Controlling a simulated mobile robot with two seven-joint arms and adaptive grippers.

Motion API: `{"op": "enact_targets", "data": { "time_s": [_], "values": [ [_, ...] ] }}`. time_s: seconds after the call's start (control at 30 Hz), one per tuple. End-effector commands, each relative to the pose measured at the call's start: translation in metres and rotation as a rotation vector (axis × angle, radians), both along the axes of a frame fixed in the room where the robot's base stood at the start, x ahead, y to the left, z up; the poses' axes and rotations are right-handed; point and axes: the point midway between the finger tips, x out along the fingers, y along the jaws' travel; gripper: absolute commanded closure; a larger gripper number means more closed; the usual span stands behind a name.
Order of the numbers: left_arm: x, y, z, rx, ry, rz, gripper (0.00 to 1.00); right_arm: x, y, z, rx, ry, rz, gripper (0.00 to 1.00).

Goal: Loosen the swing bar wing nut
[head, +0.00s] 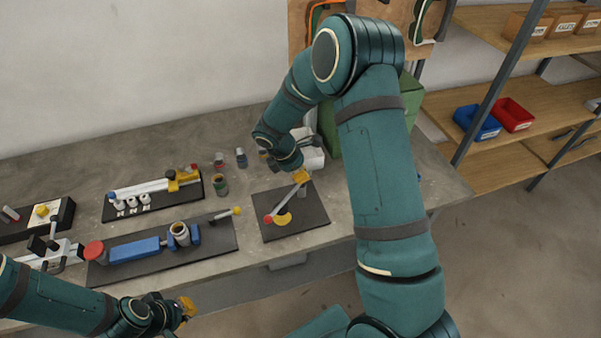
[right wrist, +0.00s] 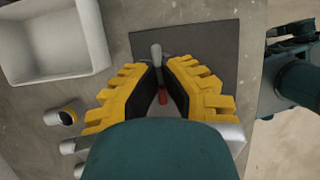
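The swing bar fixture stands on a dark square mat (head: 312,222) on the bench. Its pale bar (head: 285,202) runs slantwise from a grey post (head: 301,192) to a red knob (head: 268,219), with a yellow rounded piece (head: 284,218) under it. My right gripper (head: 300,176) is above the post end. In the right wrist view its yellow fingers (right wrist: 160,80) are apart, with a grey piece (right wrist: 156,52) and a red part (right wrist: 163,97) showing between them. I cannot make out the wing nut; contact is unclear. My left gripper (head: 187,308) is at the bench's front, far from the fixture.
A white bin (right wrist: 55,40) is close beside my right gripper. Small cans, including a green one (head: 220,186), stand left of the mat. A fixture with a blue block (head: 135,250) and other fixtures fill the left bench. Shelves (head: 535,85) stand at the right.

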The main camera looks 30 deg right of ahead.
Motion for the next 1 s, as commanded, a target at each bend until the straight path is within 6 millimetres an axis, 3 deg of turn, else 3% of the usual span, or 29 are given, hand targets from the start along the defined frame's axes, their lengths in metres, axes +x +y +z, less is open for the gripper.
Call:
{"op": "enact_targets", "data": {
  "time_s": [0.5, 0.6, 1.0],
  "values": [
    [0.0000, -0.0001, -0.0004, 0.000, 0.000, 0.000, 1.00, -0.0018, 0.0009, -0.0019, 0.002, 0.005, 0.021, 1.00],
    [0.0000, -0.0001, -0.0004, 0.000, 0.000, 0.000, 1.00, -0.0018, 0.0008, -0.0019, 0.002, 0.005, 0.021, 0.64],
    [0.0000, -0.0001, -0.0002, 0.000, 0.000, 0.000, 1.00, 0.0003, 0.0022, 0.0047, 0.000, 0.000, 0.021, 0.63]
  ]
}}
